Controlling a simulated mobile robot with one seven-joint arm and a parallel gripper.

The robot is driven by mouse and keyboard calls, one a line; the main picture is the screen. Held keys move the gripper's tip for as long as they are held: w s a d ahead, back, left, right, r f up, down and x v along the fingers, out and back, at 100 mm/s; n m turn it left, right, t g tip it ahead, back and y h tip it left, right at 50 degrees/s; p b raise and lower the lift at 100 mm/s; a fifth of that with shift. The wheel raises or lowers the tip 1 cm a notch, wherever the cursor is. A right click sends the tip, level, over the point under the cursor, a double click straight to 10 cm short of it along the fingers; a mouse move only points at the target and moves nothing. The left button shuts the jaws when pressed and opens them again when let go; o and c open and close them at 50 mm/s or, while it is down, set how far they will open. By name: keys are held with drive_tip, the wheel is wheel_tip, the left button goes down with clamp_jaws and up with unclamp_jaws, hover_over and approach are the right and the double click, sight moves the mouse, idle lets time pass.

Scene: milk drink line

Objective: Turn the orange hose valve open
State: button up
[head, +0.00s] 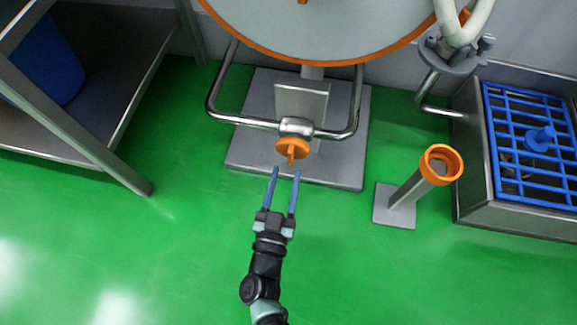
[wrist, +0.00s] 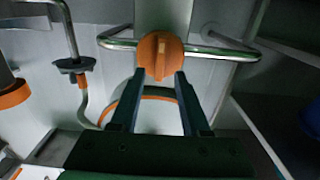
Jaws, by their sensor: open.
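The orange hose valve (head: 292,148) is a round knob with a raised bar handle, set in the middle of a bent steel pipe (head: 343,134) below the hose reel. My gripper (head: 286,171) is open, its two blue fingers pointing at the valve from just in front. In the wrist view the valve (wrist: 160,56) is centred just beyond the tips of my gripper (wrist: 159,74), its bar upright between them. I cannot tell whether the fingertips touch the knob. Nothing is held.
The large orange-rimmed reel (head: 325,30) hangs above a grey base plate (head: 245,150). An orange-topped post (head: 408,188) and a steel basin with a blue grate (head: 505,172) stand right. A steel shelf (head: 95,120) stands left. The green floor (head: 150,240) in front is clear.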

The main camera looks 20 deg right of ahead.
sight(290, 159)
drive_tip(key=shift+b+x, duration=0.7)
drive_tip(key=shift+x, duration=1.3)
clamp_jaws()
